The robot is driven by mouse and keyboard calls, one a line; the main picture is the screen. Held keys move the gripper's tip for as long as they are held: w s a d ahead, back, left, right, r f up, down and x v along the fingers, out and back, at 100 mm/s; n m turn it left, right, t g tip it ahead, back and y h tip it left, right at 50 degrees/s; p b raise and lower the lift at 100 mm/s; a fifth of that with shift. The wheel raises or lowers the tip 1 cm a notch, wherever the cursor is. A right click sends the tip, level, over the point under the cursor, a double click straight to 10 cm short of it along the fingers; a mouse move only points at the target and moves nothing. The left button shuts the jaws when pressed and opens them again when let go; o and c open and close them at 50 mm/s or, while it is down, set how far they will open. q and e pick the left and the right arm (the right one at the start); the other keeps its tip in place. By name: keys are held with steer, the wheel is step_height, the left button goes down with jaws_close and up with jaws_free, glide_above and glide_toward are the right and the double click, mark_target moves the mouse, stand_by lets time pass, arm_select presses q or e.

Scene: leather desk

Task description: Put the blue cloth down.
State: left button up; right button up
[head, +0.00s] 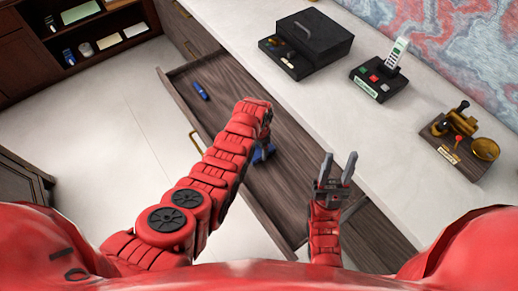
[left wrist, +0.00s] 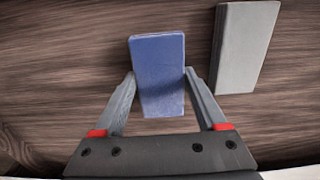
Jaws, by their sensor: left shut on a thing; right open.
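The blue cloth (left wrist: 158,75) looks like a flat blue block in the left wrist view. The fingers of my left gripper (left wrist: 160,78) are closed on its two long sides. In the head view a bit of blue (head: 262,153) shows beside my left arm, over the open drawer (head: 290,185); most of that hand is hidden by the arm. I cannot tell whether the cloth touches the drawer floor. My right gripper (head: 338,168) is open and empty, above the drawer's right part near the counter edge.
A grey block (left wrist: 245,45) lies on the wood right of the cloth. A small blue object (head: 200,91) lies at the drawer's far left. The counter holds a black box (head: 312,40), a stand with a phone-like device (head: 378,80) and a brass instrument (head: 460,135).

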arm_select(q)
steer(key=shift+f, duration=0.45)
steer(key=shift+f, duration=0.1)
